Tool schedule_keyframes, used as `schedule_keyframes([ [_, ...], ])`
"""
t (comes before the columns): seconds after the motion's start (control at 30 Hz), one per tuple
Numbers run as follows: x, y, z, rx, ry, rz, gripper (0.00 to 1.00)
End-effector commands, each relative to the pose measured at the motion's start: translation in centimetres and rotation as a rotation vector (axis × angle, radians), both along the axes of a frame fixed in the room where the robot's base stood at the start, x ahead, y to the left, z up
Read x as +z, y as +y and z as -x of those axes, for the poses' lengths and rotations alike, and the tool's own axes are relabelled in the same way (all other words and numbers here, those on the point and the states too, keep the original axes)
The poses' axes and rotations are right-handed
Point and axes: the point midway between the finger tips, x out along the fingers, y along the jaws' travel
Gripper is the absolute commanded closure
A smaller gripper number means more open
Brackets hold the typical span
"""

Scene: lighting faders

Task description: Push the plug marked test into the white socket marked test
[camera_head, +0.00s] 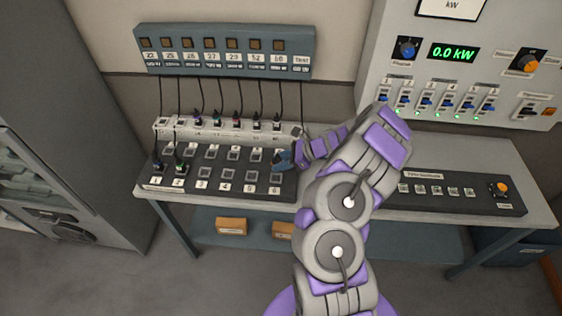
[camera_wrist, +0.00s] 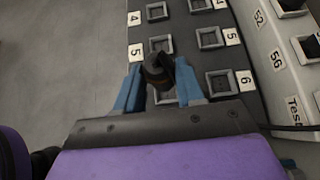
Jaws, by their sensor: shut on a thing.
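My gripper (camera_head: 284,158) is shut on a black plug (camera_wrist: 157,70), seen between the blue fingers in the wrist view. I cannot read a mark on the plug. It is over the dark numbered board (camera_head: 213,181), near the sockets beside labels 5 and 6; whether it touches the board is unclear. The white strip (camera_wrist: 268,60) runs along the right of the wrist view. Its "Test" label (camera_wrist: 293,108) is at the lower right, apart from the plug, with its socket mostly out of frame. In the head view my gripper and arm crowd that end of the strip.
Several black plugs stand in the white strip, their cables hanging from the wall label panel (camera_head: 224,52). A plug (camera_head: 180,168) sits in the dark board's left end. A black cable (camera_wrist: 290,127) crosses the wrist view's lower right. A fader panel (camera_head: 460,95) stands behind the arm.

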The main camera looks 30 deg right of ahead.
Motion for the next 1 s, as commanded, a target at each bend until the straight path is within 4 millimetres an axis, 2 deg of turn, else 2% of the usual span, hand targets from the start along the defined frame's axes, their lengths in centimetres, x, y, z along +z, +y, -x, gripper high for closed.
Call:
schedule_keyframes([
  [1.0,7.6,0.0,0.0,0.001,-0.001,0.0,0.99],
])
